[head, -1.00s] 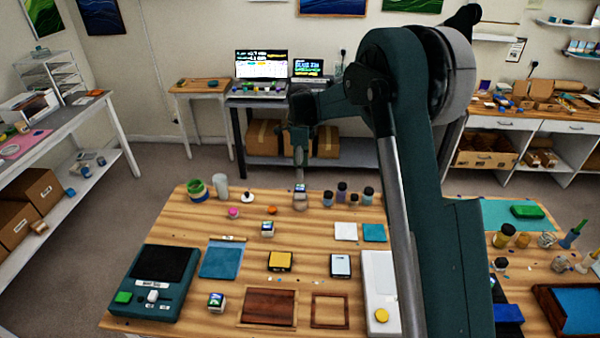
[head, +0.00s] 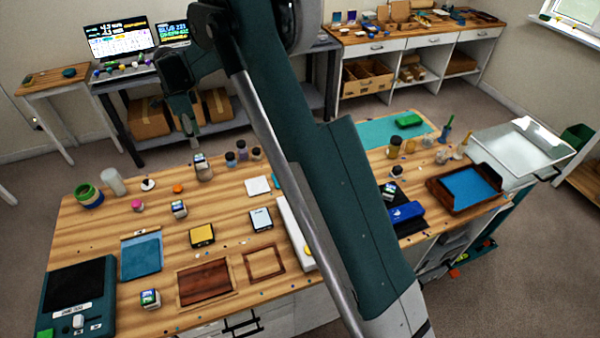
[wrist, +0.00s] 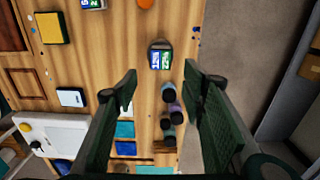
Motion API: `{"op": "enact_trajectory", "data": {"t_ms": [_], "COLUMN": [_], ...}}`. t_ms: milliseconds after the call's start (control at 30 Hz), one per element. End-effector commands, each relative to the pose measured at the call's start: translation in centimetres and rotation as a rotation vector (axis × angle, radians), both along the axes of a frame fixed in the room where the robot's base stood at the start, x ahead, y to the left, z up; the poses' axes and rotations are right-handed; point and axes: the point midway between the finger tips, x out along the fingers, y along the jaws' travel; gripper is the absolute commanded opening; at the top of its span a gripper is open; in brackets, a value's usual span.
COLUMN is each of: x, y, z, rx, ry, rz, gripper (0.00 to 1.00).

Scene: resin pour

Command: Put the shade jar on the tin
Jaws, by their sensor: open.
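Several small jars with printed labels stand on the wooden table. One labelled jar (head: 202,168) is at the back, and it also shows in the wrist view (wrist: 160,58). Two others stand nearer, a middle jar (head: 179,209) and a front jar (head: 150,299). I cannot read which is the shade jar. A yellow, dark-edged flat box, perhaps the tin (head: 202,235), lies mid-table with nothing on it; it shows at upper left in the wrist view (wrist: 51,28). My gripper (wrist: 160,85) is open and empty, above the table near the back jar.
Several dark-capped bottles (wrist: 168,95) stand close to the back jar. A pale flat box (head: 261,219), a wooden frame (head: 265,262) and a dark wood panel (head: 206,282) lie nearer the front. Bare table surrounds the yellow box.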

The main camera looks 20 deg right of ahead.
Motion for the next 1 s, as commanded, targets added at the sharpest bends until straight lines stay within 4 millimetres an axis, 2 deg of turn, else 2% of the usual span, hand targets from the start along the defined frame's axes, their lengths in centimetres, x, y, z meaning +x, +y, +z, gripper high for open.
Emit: {"op": "enact_trajectory", "data": {"t_ms": [167,367,600,1000], "x": [-1.0,-2.9,-5.9,-11.7], "y": [-1.2,-3.3,-6.2,-10.7], "z": [1.9,5.2,9.4,15.0], "rx": [0.004,0.009,0.011,-0.004], "ry": [-0.015,-0.048,-0.096,-0.174], "rz": [0.041,0.124,0.24,0.434], "gripper": [0.41,0.41,0.41,0.41]}}
